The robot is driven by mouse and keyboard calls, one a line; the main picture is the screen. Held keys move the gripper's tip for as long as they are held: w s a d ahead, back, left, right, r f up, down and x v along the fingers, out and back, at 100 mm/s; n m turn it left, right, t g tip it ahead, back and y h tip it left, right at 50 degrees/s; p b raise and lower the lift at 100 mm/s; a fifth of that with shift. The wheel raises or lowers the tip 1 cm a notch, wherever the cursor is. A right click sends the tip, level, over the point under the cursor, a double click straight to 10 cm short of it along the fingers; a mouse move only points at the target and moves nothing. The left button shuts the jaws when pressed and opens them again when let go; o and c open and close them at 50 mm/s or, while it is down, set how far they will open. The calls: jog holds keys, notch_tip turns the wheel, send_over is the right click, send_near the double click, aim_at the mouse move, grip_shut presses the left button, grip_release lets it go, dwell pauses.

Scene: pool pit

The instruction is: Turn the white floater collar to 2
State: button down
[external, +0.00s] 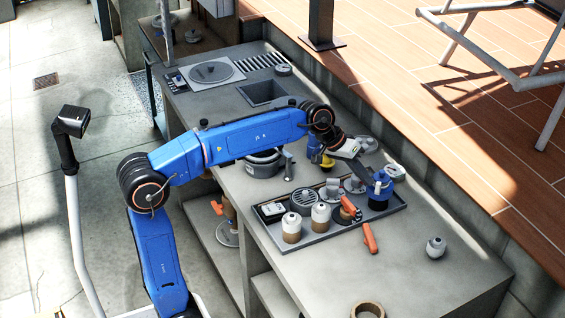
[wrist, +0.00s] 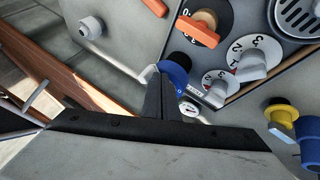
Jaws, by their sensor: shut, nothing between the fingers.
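My gripper (external: 368,178) is shut and empty above the back right of the dark tray (external: 330,232). In the wrist view its fingers (wrist: 159,82) are together and overlap a blue piece (wrist: 175,72); I cannot tell whether they touch it. In the external view this blue piece (external: 380,190) stands at the tray's right end. Two white-topped jars with brown lower parts (external: 291,228) (external: 321,214) stand at the tray's front. Grey knobs (wrist: 252,66) (wrist: 217,94) sit on numbered white dials behind them. I cannot tell which piece is the white floater collar.
An orange-handled knob (wrist: 197,30) and a round drain grate (external: 304,200) are in the tray. A small pale fitting (external: 435,247) stands alone on the bench at right. A tan ring (external: 368,310) lies at the front edge. Bare bench lies between them.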

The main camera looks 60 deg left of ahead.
jog(key=v, duration=1.6)
jog(key=w+d+f+m+g+y, duration=0.3)
jog(key=w+d+f+m+y, duration=0.3)
jog(key=f+y, duration=0.4)
jog(key=w+d+r+m+t+y, duration=0.1)
jog(key=d+r+m+t+y, duration=0.25)
jog(key=d, duration=0.55)
jog(key=w+d+r+t+y, duration=0.1)
jog(key=d+r+t+y, duration=0.2)
jog(key=d+r+y, duration=0.45)
notch_tip(320, 180, down, 16)
jog(key=d+h, duration=0.1)
jog(key=h, duration=0.1)
jog(key=w+a, duration=0.3)
jog(key=a, duration=0.8)
